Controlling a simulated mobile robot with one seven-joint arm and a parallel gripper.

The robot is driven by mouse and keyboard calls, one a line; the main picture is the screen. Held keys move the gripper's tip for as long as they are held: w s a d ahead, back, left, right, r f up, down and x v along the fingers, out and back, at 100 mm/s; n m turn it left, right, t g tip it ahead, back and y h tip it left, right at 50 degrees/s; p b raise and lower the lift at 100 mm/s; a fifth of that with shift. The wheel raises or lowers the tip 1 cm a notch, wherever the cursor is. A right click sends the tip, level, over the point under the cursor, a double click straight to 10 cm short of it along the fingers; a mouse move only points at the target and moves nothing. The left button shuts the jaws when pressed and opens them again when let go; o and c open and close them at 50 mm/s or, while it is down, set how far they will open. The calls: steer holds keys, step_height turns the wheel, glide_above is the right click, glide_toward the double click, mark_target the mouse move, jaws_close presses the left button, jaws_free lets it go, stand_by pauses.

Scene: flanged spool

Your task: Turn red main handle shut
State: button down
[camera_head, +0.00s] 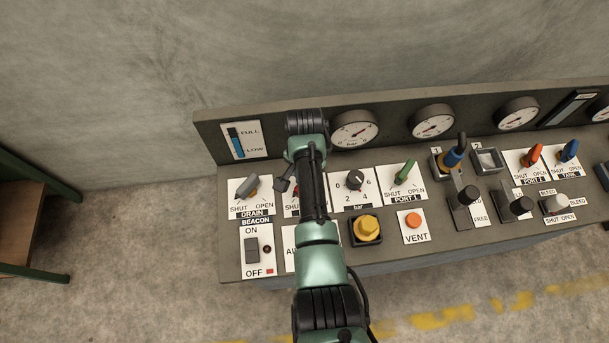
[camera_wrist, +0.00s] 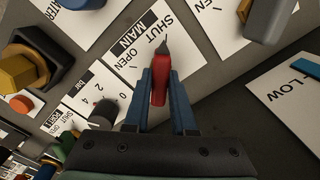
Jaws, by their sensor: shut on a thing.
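The red main handle (camera_wrist: 159,86) shows in the wrist view, between the two blue fingers of my gripper (camera_wrist: 160,78), which is shut on it. Its narrow dark end points toward the word SHUT on the white main plate (camera_wrist: 138,40). The word OPEN lies to the left of that end. In the head view my arm covers the handle and most of its plate, with only a little red showing beside the arm. My fingers are hidden there too.
The grey drain handle (camera_head: 250,187) stands close to the left of my arm, and the bar knob (camera_head: 355,183) close to the right. Beyond are the green port 1 handle (camera_head: 404,172), yellow knob (camera_head: 367,228) and orange vent button (camera_head: 413,219). Gauges (camera_head: 354,130) line the upright back panel.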

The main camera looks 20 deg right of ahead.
steer(key=shift+w+d, duration=0.1)
stand_by(0.3)
steer(key=c, duration=0.7)
jaws_free()
steer(key=shift+c, duration=0.2)
step_height(320, 180, up, 13)
steer(key=b, duration=0.1)
